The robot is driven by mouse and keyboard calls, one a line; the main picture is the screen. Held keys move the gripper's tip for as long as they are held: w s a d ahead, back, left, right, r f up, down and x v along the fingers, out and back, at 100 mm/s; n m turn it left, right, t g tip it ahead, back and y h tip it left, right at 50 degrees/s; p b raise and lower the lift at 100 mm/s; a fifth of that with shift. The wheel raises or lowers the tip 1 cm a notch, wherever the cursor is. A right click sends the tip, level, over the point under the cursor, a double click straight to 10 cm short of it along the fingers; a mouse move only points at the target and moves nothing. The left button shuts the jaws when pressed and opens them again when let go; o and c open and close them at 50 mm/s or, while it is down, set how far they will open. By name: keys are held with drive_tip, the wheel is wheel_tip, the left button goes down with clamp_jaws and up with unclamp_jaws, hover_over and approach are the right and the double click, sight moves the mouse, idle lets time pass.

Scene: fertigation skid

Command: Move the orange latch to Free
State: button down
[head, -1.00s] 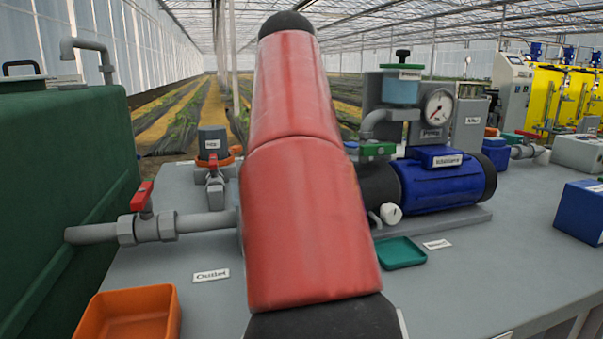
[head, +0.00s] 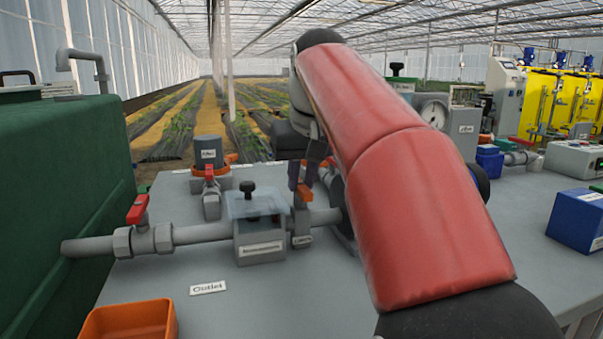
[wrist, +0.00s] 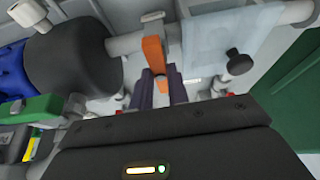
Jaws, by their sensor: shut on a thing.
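The orange latch (head: 304,194) stands roughly upright on a grey fitting on the pipe, just right of the clear-lidded strainer box (head: 259,247). It also shows in the wrist view (wrist: 154,53), running from the pipe toward my fingers. My gripper (head: 302,175) comes down from above in the head view, its dark purple fingers at the latch's upper end. In the wrist view my gripper (wrist: 163,88) has a finger on each side of the orange end and is shut on it. Any Free marking is too small to read.
A red-handled valve (head: 139,210) sits on the pipe at left, near the green tank (head: 62,190). An orange tray (head: 130,320) lies at the front left. A blue box (head: 578,219) stands at right. My red arm hides much of the pump. Bench by the Outlet label is clear.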

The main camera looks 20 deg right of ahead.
idle(0.3)
drive_tip(key=c, duration=1.4)
unclamp_jaws()
drive_tip(key=shift+o, duration=0.2)
drive_tip(key=p+v, duration=0.2)
drive_tip(key=v, duration=0.4)
drive_tip(key=shift+r, duration=0.25)
drive_tip(key=shift+s+r+p, duration=0.3)
drive_tip(key=shift+s+r, duration=0.05)
drive_tip(key=shift+r, duration=0.25)
